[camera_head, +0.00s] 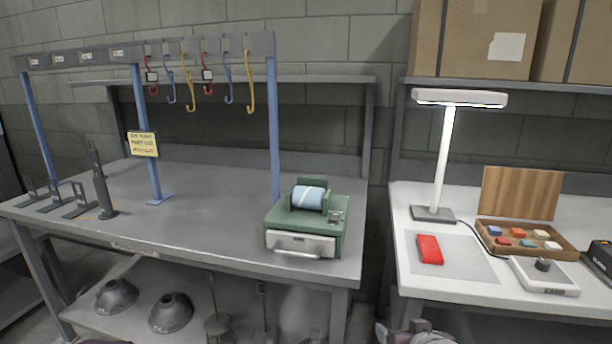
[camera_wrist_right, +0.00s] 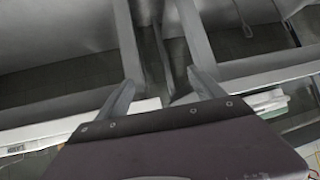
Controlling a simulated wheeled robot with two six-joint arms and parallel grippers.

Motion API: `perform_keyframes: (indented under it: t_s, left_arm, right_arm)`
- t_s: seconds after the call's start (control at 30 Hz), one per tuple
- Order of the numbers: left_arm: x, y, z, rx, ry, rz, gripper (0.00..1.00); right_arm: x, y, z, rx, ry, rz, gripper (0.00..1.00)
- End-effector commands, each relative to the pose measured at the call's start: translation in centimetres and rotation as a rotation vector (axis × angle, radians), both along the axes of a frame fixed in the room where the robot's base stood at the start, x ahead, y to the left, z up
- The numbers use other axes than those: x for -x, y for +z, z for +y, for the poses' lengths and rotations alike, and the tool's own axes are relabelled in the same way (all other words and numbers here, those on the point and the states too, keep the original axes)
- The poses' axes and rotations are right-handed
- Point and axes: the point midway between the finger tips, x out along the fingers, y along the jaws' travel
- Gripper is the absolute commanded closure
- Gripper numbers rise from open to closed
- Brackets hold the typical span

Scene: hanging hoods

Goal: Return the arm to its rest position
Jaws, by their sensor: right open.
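My right arm shows only at the bottom edge of the head view, where the right gripper (camera_head: 415,334) is low in front of the right-hand table and partly cut off. In the right wrist view the right gripper (camera_wrist_right: 162,82) has its two fingers spread apart, with nothing between them. It is apart from the tables and touches no object that I can see. My left gripper is not in view.
A grey workbench (camera_head: 215,215) stands left, with a hook rack (camera_head: 200,47) and a green device (camera_head: 305,220). The white table (camera_head: 420,280) at right holds a lamp (camera_head: 446,150), a red object (camera_head: 429,249) and a sample box (camera_head: 560,248). A narrow gap separates the tables.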

Motion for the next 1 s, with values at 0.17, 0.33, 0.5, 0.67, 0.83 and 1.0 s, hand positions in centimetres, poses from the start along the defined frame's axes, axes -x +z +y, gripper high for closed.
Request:
perform_keyframes:
  t_s: [0.17, 0.33, 0.5, 0.67, 0.83, 1.0]
  left_arm:
    - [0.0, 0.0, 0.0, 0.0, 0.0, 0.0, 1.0]
    - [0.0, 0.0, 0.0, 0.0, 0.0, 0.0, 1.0]
    - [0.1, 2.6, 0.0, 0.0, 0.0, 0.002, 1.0]
    - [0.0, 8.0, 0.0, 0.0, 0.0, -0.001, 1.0]
    - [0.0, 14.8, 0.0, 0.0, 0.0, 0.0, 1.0]
    - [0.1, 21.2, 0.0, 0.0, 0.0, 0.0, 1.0]
  right_arm:
    - [3.8, -5.6, 2.2, -0.001, 0.025, 0.263, 0.22]
    - [10.0, -9.9, 3.2, -0.006, 0.029, 0.569, 0.22]
    - [15.9, -8.7, 3.6, -0.011, 0.064, 0.819, 0.22]
    - [15.8, -3.3, 3.5, -0.01, 0.063, 0.813, 0.22]
    - [15.8, 3.5, 3.5, -0.01, 0.061, 0.812, 0.22]
    - [15.8, 9.9, 3.5, -0.01, 0.061, 0.812, 0.22]
